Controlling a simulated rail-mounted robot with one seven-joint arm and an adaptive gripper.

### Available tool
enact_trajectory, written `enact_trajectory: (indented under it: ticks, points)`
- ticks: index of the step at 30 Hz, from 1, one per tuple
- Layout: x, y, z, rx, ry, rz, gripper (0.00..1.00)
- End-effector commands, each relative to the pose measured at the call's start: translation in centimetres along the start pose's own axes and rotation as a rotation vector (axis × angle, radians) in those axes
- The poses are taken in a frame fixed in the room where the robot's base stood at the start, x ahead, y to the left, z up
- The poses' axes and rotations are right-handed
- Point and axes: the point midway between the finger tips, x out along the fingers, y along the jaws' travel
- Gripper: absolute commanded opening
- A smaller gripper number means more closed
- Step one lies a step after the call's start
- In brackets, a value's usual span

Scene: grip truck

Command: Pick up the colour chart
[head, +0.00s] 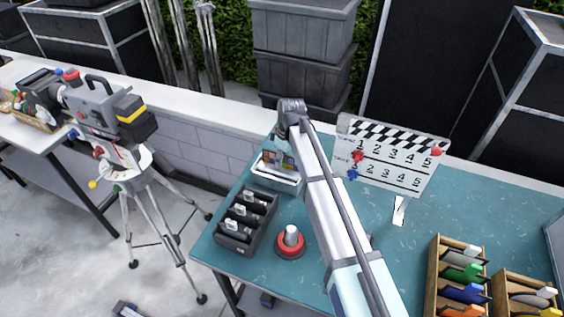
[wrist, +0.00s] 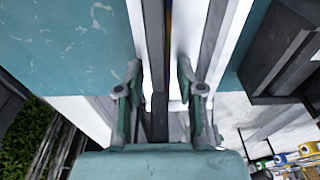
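The colour chart (head: 284,161), a dark panel with coloured squares, stands in a pale holder (head: 276,181) at the table's back left in the head view. My arm covers its right part. In the wrist view, my gripper (wrist: 160,72) is over the holder, its two fingers apart. Between them is a thin dark upright edge (wrist: 154,60), probably the chart seen edge-on, with a narrow coloured strip beside it. I see a gap on both sides and cannot tell if a finger touches it. In the head view my fingertips are mostly hidden.
A dark divided box (head: 246,222) stands close in front of the holder, with a red round object (head: 291,242) beside it. A clapperboard (head: 388,160) stands to the right. Wooden racks (head: 432,285) fill the front right. A low wall (head: 205,135) runs behind the table.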

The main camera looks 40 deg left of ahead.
Motion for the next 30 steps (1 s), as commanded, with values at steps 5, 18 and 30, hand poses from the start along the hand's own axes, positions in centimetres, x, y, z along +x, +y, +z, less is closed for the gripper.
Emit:
enact_trajectory:
  ticks: [5, 18, 30]
  points:
    - [0.0, 0.0, 0.0, 0.0, 0.0, 0.0, 0.09]
    - [-0.1, 0.0, 0.0, 0.0, 0.0, 0.0, 0.0]
    - [-2.4, 0.1, -0.4, 0.0, 0.001, 0.001, 0.0]
